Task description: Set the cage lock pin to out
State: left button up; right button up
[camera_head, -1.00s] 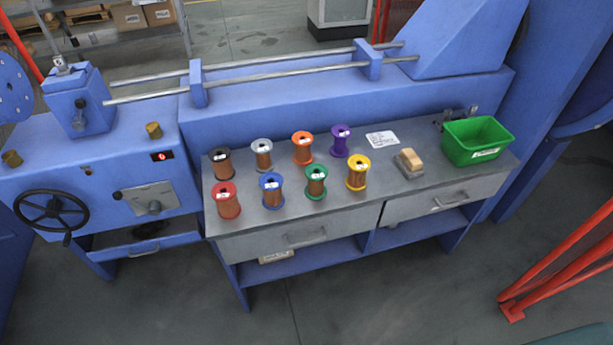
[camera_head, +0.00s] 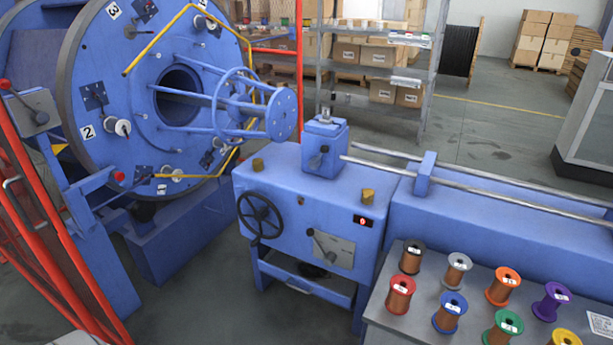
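The blue cage (camera_head: 150,95) of the strander stands at left, with numbered plates 2 and 3 visible on its round face. A rod with a red knob (camera_head: 118,176) sits low beside the cage on a blue support; it looks like the cage lock pin, but I cannot tell whether it is in or out. Another red-knobbed lever (camera_head: 6,86) stands on a grey box (camera_head: 35,110) at the far left. Neither of my grippers is in view.
A red guard frame (camera_head: 45,220) stands at the left front. A blue machine housing (camera_head: 310,205) with a black handwheel (camera_head: 260,216) is in the middle. A grey bench (camera_head: 405,330) with several spools is at lower right. Open floor shows at bottom centre.

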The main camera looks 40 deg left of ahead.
aim_at(120, 176)
jog(key=u, duration=2.25)
